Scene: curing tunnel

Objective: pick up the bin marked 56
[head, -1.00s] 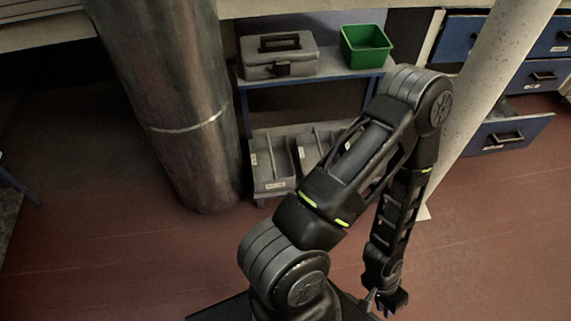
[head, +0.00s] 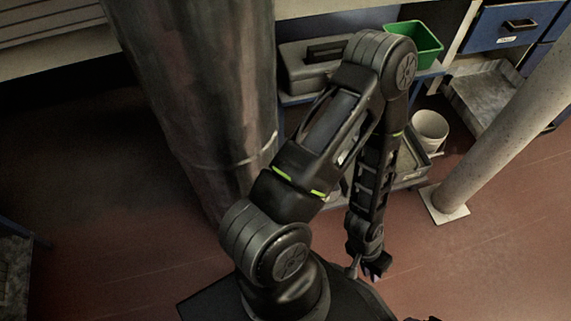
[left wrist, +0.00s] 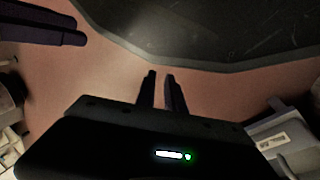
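No mark 56 can be read. A grey bin (head: 411,160) on the cart's lower shelf shows partly behind my left forearm in the head view; other lower-shelf bins there are mostly hidden. A grey bin with a pale label (left wrist: 273,142) shows at the lower right of the left wrist view, its label unreadable. My left gripper (head: 375,270) hangs low over the floor, in front of the cart and apart from the bins. In the left wrist view its fingers (left wrist: 161,76) stand slightly apart with nothing between them. Dark fingers (left wrist: 55,28), apparently my right gripper's, show at the upper left.
A grey toolbox (head: 299,72) and a green bin (head: 417,44) stand on the cart top. A thick metal column (head: 205,90) stands left of the cart. A pale post (head: 500,130), white bucket (head: 430,126) and blue drawers (head: 512,24) are right. Floor at front right is clear.

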